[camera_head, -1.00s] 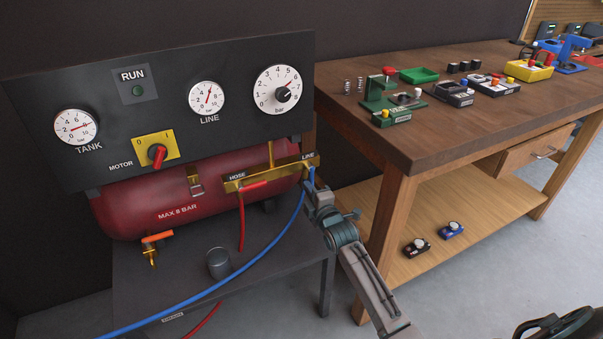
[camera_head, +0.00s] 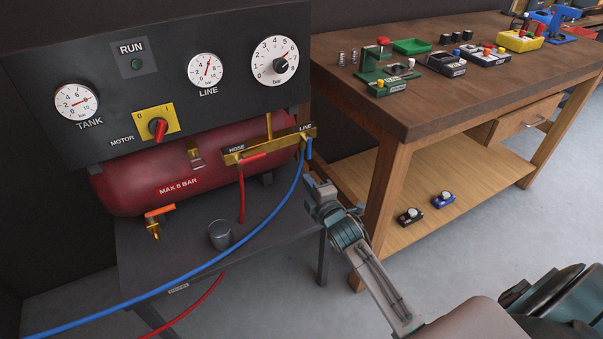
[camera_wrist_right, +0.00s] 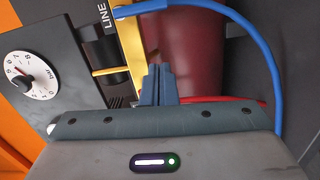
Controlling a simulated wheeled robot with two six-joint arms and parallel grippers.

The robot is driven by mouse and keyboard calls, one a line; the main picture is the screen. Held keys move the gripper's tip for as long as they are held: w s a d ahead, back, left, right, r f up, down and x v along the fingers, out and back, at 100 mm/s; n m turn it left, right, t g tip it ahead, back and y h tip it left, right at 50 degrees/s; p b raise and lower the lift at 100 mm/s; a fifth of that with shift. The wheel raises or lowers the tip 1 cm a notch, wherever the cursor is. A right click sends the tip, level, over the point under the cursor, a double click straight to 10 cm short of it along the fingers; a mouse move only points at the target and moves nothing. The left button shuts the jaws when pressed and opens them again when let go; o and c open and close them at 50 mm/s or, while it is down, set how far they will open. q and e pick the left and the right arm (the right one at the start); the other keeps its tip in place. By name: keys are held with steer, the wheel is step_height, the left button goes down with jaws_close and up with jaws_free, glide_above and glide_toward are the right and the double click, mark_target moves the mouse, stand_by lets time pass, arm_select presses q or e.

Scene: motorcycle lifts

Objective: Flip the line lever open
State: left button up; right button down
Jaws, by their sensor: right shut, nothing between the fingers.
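The blue line lever (camera_head: 309,149) is at the right end of the brass manifold (camera_head: 270,146), under the LINE label. It points down, across the manifold. In the right wrist view the lever (camera_wrist_right: 140,10) shows at the top, beside the LINE label. My right gripper (camera_head: 309,183) is below the lever, apart from it, with a visible gap. Its fingers (camera_wrist_right: 158,85) are shut and empty in the right wrist view. The LINE gauge (camera_head: 206,70) has its needle pointing up, slightly right. My left gripper is not in view.
A blue hose (camera_head: 250,235) runs from the manifold down left. The red hose lever (camera_head: 262,155) lies along the manifold. A red tank (camera_head: 150,182) is behind it. A grey cup (camera_head: 220,235) stands on the stand below. A wooden workbench (camera_head: 420,110) is close on the right.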

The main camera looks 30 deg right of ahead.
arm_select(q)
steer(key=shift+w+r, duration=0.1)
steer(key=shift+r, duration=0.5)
arm_select(e)
steer(key=shift+s+a, duration=0.1)
steer(key=shift+s, duration=1.05)
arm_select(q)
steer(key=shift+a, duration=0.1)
arm_select(e)
steer(key=shift+r, duration=0.1)
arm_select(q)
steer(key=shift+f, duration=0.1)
